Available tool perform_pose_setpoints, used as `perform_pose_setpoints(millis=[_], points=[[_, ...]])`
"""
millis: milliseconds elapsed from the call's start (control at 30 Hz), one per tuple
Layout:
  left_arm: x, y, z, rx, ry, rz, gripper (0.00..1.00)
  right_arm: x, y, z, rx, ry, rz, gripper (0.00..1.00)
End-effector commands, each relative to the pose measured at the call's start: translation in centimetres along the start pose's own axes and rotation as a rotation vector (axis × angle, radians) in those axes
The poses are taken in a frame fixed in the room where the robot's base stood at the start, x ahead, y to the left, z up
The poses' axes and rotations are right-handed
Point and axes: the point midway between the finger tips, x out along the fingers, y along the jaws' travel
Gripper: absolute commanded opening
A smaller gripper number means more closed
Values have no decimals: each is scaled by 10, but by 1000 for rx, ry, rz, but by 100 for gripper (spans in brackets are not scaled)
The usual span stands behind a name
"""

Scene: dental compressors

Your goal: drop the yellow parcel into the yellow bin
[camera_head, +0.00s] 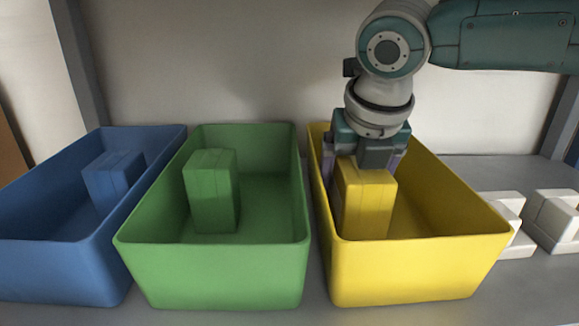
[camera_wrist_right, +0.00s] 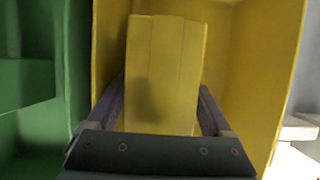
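The yellow parcel (camera_head: 367,203) is an upright box inside the yellow bin (camera_head: 417,270), towards its left side. It also shows in the right wrist view (camera_wrist_right: 164,70), between the two fingers. My right gripper (camera_head: 362,170) reaches down into the bin from above, with a finger close against each side of the parcel; it looks shut on it. The parcel's lower end is hidden by the bin's front wall, so I cannot tell whether it touches the bin floor. My left gripper is not in view.
A green bin (camera_head: 215,275) with a green parcel (camera_head: 212,190) stands just left of the yellow bin. A blue bin (camera_head: 60,275) with a blue parcel (camera_head: 113,178) is further left. White blocks (camera_head: 556,220) lie on the grey surface to the right.

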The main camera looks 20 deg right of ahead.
Motion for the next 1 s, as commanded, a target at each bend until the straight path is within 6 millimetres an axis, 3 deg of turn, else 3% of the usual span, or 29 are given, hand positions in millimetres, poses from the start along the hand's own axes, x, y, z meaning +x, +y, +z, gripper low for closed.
perform_pose_setpoints(millis=[367, 533, 1000], points=[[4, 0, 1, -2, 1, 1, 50, -10, 0, 5, 0, -3, 1, 85], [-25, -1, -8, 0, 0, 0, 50, -53, 0, 8, -2, 0, 1, 85], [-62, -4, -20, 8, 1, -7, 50, -83, 0, -87, -3, 5, 0, 85]])
